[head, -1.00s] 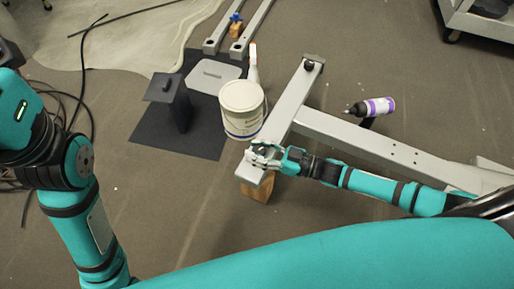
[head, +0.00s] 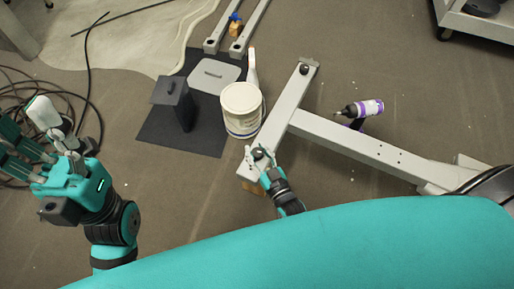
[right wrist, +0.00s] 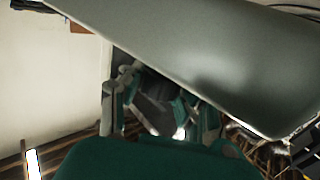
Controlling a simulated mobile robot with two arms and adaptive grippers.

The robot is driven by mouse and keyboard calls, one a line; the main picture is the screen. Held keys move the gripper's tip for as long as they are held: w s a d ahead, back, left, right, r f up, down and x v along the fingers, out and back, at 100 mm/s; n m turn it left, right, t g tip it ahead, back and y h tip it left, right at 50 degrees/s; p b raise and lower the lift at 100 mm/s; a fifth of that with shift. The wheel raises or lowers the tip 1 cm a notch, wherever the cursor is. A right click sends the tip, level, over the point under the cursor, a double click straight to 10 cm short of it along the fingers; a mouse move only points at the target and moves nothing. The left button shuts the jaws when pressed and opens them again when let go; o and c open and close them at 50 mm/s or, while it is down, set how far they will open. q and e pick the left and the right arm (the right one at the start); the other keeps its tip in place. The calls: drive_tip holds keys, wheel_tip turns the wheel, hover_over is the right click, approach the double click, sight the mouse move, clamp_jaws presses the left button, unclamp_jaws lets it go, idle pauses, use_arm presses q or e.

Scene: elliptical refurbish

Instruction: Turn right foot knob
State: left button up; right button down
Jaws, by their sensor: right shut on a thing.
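The grey elliptical frame lies on the floor with a cross foot beam (head: 284,108) at its end. A dark round foot knob (head: 258,153) sits at the beam's near end, partly hidden by my right gripper (head: 259,156). My right gripper is shut on this knob. In the right wrist view, the fingers (right wrist: 150,105) close around a dark part beside the broad grey beam (right wrist: 220,55). A matching dark knob (head: 304,69) shows at the beam's far end. My left gripper (head: 38,140) is at the left, fingers spread, open and empty, over the floor.
A white bucket (head: 241,109) stands close to the foot beam. Black cables (head: 95,125) lie at left.

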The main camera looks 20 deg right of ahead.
sight(258, 151)
drive_tip(key=shift+s+f+m+h, duration=0.1)
drive_tip(key=shift+m+h, duration=0.5)
drive_tip(key=shift+h, duration=0.3)
drive_tip(key=shift+d+h, duration=0.1)
drive_tip(key=shift+h, duration=0.2)
drive_tip(key=c, duration=0.8)
unclamp_jaws()
drive_tip(key=shift+c, duration=0.2)
wheel_tip(258, 151, up, 10)
drive_tip(key=shift+r, duration=0.1)
